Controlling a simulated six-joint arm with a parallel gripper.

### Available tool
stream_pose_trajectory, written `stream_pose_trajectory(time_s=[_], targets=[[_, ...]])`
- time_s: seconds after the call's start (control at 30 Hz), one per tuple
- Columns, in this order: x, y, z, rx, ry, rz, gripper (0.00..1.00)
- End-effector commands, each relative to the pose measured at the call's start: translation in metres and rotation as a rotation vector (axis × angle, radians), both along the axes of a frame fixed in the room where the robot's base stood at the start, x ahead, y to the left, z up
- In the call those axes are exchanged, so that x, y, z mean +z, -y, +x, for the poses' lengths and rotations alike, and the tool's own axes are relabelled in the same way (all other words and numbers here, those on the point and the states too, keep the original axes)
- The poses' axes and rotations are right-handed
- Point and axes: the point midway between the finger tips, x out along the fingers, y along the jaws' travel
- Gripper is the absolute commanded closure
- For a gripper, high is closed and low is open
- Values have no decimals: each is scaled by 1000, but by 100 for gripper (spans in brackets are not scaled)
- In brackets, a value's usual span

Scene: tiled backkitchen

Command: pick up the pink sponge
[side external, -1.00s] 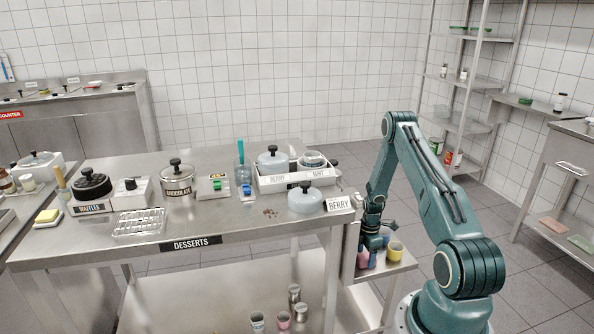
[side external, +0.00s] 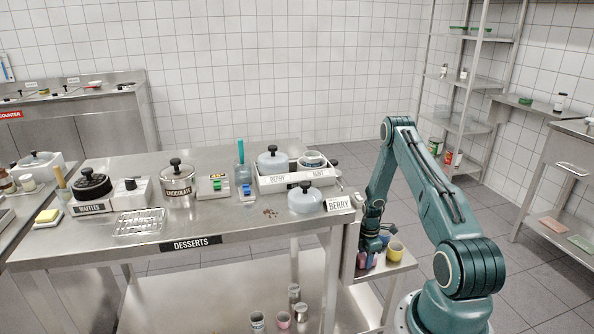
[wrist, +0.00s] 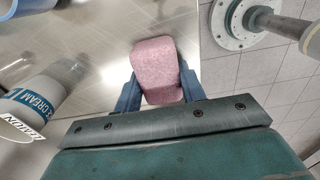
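The pink sponge (wrist: 158,72) is a rounded block in the middle of the wrist view, above a pale metal surface. In the side view it shows as a small pink patch (side external: 361,261) at the low shelf beside the desserts table. My gripper (wrist: 158,80) has its blue fingers on either side of the sponge, very close to its sides. I cannot tell whether they press on it or leave a thin gap. In the side view my gripper (side external: 372,255) points down at the shelf and partly hides the sponge.
The wrist view shows an ice cream container (wrist: 38,98) on the left and a round metal foot (wrist: 234,22) on the right. The desserts table (side external: 250,232) rises left of my arm.

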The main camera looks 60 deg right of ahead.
Motion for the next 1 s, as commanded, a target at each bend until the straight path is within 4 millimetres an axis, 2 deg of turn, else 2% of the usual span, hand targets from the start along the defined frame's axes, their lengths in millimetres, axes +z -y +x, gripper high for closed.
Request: stream_pose_trajectory(time_s=[0.37, 0.57, 0.77, 1.0], targets=[[2, 0, 0, 0, 0, 0, 81], [13, 1, 0, 0, 1, -1, 81], [36, 1, 0, 0, 1, -3, 81], [78, 1, 1, 0, 2, -4, 81]])
